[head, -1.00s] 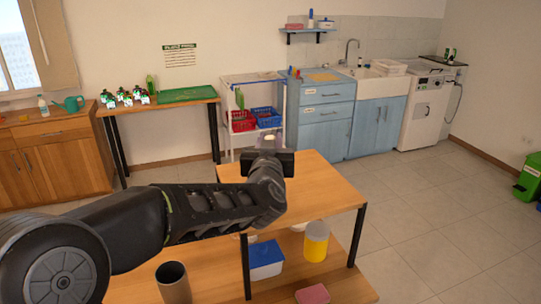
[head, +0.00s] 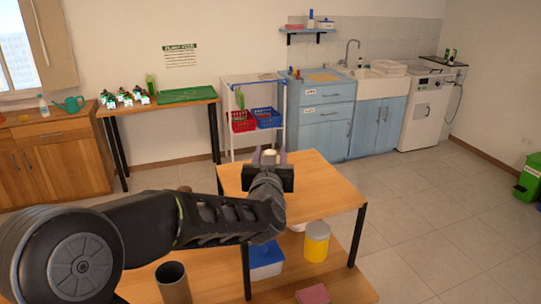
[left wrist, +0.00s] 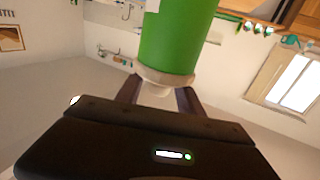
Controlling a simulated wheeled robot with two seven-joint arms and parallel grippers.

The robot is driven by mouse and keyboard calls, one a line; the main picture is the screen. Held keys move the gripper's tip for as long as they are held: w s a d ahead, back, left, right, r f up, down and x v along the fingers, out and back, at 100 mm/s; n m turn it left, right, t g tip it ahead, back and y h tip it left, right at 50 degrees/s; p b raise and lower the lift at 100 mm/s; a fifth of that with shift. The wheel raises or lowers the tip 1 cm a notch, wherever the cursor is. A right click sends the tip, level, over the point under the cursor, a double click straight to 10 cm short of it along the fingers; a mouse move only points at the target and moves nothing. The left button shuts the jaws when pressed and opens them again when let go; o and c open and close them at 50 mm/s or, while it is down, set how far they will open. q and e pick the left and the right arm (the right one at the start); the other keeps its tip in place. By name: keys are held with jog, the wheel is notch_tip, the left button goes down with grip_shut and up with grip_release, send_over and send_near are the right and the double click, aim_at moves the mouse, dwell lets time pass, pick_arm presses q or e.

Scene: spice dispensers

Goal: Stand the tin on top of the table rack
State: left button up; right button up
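The tin (left wrist: 180,38) is a green cylinder with a cream lid and small knob in the left wrist view. My left gripper (left wrist: 158,94) has one finger on each side of the knob and is shut on it. In the head view my left gripper (head: 269,158) is over the table rack (head: 318,188), a wooden top on black legs. Only the pale knob (head: 269,157) shows between the fingers there; the tin's body is hidden behind the gripper. I cannot tell its height above the rack. My right gripper is not in view.
The rack's right part is bare. Below it are a yellow jar (head: 316,242), a blue-and-white box (head: 266,260) and a red block (head: 313,294). A dark grey cylinder (head: 173,282) stands at the front left. A side table with a green tray (head: 187,96) is behind.

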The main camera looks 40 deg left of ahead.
pick_arm(q)
jog(key=shift+r, duration=0.15)
jog(key=b+v, duration=0.2)
jog(key=v, duration=1)
dwell(0.7)
